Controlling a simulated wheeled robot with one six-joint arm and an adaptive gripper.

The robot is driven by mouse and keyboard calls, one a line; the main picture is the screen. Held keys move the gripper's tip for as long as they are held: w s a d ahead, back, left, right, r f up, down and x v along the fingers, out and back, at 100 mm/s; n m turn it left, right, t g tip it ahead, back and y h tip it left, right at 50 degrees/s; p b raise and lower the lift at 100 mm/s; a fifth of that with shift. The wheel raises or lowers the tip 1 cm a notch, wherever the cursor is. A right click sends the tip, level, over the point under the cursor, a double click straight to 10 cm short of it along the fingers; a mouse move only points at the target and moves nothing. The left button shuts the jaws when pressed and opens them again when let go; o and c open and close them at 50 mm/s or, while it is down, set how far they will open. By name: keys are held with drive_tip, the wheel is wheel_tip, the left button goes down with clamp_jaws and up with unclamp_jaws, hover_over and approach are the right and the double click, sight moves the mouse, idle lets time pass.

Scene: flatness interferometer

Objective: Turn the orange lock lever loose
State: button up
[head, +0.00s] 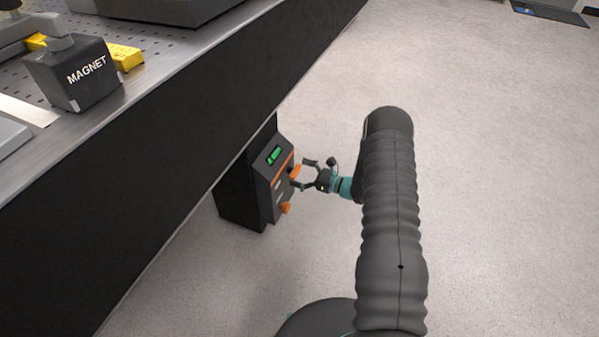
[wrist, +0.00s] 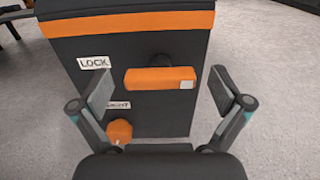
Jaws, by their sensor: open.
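The orange lock lever (wrist: 155,77) lies roughly level on the front of a dark control box (wrist: 165,42) in the wrist view, with a pale square at its right end. A white label reading LOCK (wrist: 94,62) is at its left. The lever also shows in the head view (head: 295,171), partly behind my gripper. My gripper (wrist: 160,92) is open, one finger on either side of the lever, with visible gaps and no clear contact. It also shows in the head view (head: 305,174), in front of the box (head: 247,190).
An orange knob (wrist: 120,131) sits below the lever, beside a second label (wrist: 116,105) partly hidden by the left finger. The box is under the dark table side (head: 180,130). A MAGNET block (head: 72,75) stands on the table.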

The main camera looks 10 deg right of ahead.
drive_tip(key=c, duration=1.2)
drive_tip(key=shift+o, duration=0.2)
